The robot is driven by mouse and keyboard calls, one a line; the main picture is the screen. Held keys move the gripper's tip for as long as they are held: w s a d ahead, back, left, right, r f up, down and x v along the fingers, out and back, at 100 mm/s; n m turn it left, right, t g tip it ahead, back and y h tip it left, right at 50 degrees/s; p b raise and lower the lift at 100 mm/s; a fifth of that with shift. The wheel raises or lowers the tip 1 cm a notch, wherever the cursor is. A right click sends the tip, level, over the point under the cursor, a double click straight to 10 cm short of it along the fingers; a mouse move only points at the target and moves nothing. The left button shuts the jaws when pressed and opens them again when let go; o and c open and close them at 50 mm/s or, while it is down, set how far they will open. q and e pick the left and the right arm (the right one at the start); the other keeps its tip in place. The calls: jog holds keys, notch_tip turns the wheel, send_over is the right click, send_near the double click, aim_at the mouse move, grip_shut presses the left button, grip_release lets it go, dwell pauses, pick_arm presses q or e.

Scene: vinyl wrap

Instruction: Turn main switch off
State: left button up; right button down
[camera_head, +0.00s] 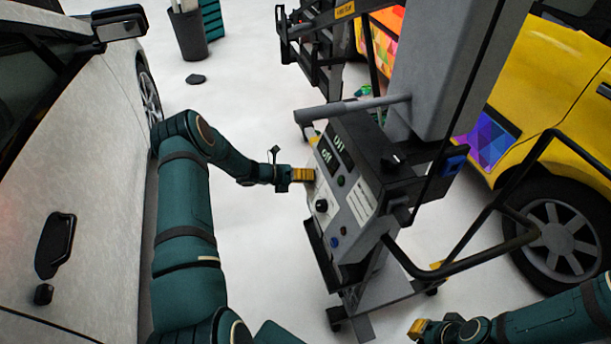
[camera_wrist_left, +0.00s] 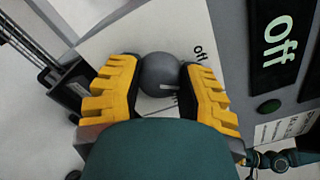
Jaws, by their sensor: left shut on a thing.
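The main switch is a round dark grey knob (camera_wrist_left: 160,73) on a white label plate, seen in the left wrist view. The plate has "off" printed beside the knob; other lettering is partly covered. The knob has a small white mark. My left gripper (camera_wrist_left: 162,90) is shut on the knob, one yellow finger on each side. In the head view my left gripper (camera_head: 303,174) is at the left side of the grey control console (camera_head: 349,188), and the knob is hidden. My right gripper (camera_head: 418,327) is low at the right, away from the console; its opening is unclear.
The console displays (camera_wrist_left: 278,42) read "off". A grey column (camera_head: 440,70) and black handle bars (camera_head: 470,268) are beside the console. A white car (camera_head: 95,190) stands at left, a yellow car (camera_head: 545,90) at right.

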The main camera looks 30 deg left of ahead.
pick_arm(q)
jog(key=n, duration=0.7)
jog(key=shift+d+p, duration=0.1)
jog(key=shift+p, duration=0.3)
dwell(0.3)
jog(key=o, duration=1.3)
jog(key=shift+f, duration=0.1)
jog(key=shift+c, duration=0.2)
jog(key=v, duration=1.2)
